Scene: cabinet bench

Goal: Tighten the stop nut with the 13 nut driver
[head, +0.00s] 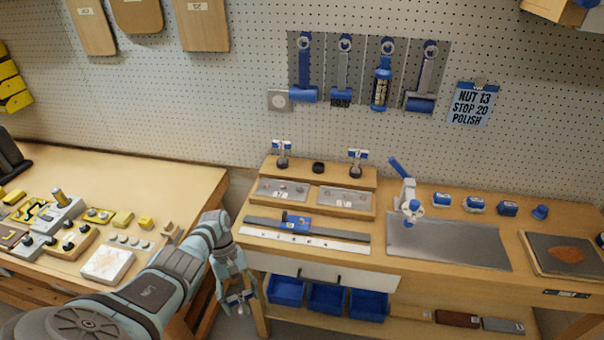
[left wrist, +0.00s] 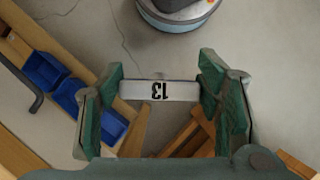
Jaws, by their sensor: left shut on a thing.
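My left gripper (head: 240,299) hangs low in front of the bench's left end, beside the blue bins. It is shut on the 13 nut driver, whose white tag marked 13 (left wrist: 160,90) spans between the green fingers (left wrist: 160,105) in the left wrist view. The driver's tip cannot be made out. On the bench, a dark rail (head: 335,232) carries a blue stop block (head: 295,222) left of its middle, above a white scale strip (head: 300,239). The stop nut is too small to tell. My right gripper is not in view.
Two tagged tools (head: 282,152) (head: 357,160) stand on the raised shelf with a dark ring (head: 318,167) between them. Blue bins (head: 327,299) sit under the bench. A wall sign (head: 470,105) reads NUT 13, STOP 20, POLISH. A white-and-blue device (head: 408,195) stands by a grey mat (head: 455,248).

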